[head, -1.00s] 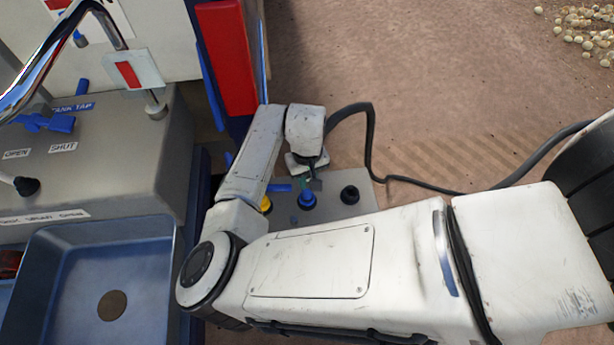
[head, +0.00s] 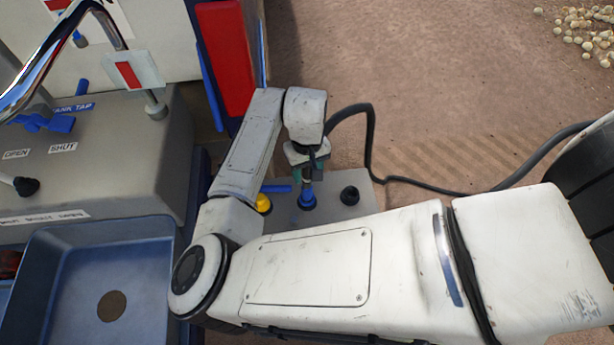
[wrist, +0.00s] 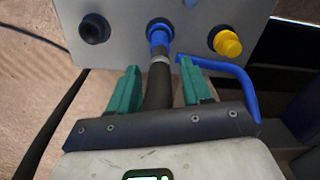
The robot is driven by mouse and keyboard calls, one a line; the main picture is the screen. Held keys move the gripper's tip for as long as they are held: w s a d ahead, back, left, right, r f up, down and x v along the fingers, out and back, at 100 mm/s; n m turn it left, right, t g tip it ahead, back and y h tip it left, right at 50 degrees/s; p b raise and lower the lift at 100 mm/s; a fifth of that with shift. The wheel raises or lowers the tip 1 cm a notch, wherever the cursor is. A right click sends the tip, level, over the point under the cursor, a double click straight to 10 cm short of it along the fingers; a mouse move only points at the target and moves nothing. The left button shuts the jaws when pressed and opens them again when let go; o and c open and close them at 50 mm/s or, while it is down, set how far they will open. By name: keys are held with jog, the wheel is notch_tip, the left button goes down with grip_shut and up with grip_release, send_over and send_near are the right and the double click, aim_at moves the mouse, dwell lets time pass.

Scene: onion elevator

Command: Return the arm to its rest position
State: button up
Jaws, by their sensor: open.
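My gripper (head: 308,166) is above the grey socket panel. In the wrist view my gripper (wrist: 155,78) has its two green fingers apart, one on each side of a dark plug (wrist: 159,85) with a blue end. The gap on both sides shows, so it is not clamped. The plug's blue end sits at the blue socket (wrist: 159,28) in the middle of the panel. The blue socket also shows in the head view (head: 307,201).
A black socket (head: 349,195) and a yellow socket (head: 263,203) flank the blue one. A blue bent handle (wrist: 238,80) lies close to the right finger. A black cable (head: 369,150) loops right. A sink unit (head: 105,235) stands left, and a red panel (head: 227,55) rises behind.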

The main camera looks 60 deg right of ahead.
notch_tip(320, 180, up, 7)
jog(key=shift+f, duration=0.15)
jog(key=shift+d, duration=0.1)
jog(key=s+d+r+n+t+h, duration=0.1)
jog(key=d+r+h, duration=0.25)
jog(key=d, duration=0.25)
jog(key=d+r+t+h, duration=0.1)
jog(key=d+r+h, duration=0.1)
jog(key=d+r, duration=0.3)
jog(key=s+a+f+n+y, duration=0.1)
jog(key=s+a+f+n, duration=0.1)
jog(key=s+a+f, duration=0.2)
jog(key=s+a+f+n+y, duration=0.2)
jog(key=s+a+f, duration=0.2)
jog(key=a+f, duration=0.3)
jog(key=s+a+f+n+g+y, duration=0.1)
jog(key=s+a+f, duration=0.3)
jog(key=a, duration=0.7)
notch_tip(320, 180, down, 2)
jog(key=shift+s+a+f+n+y, duration=0.2)
jog(key=shift+s+a+n+y, duration=0.1)
jog(key=shift+s+n+y, duration=0.25)
jog(key=shift+w, duration=0.15)
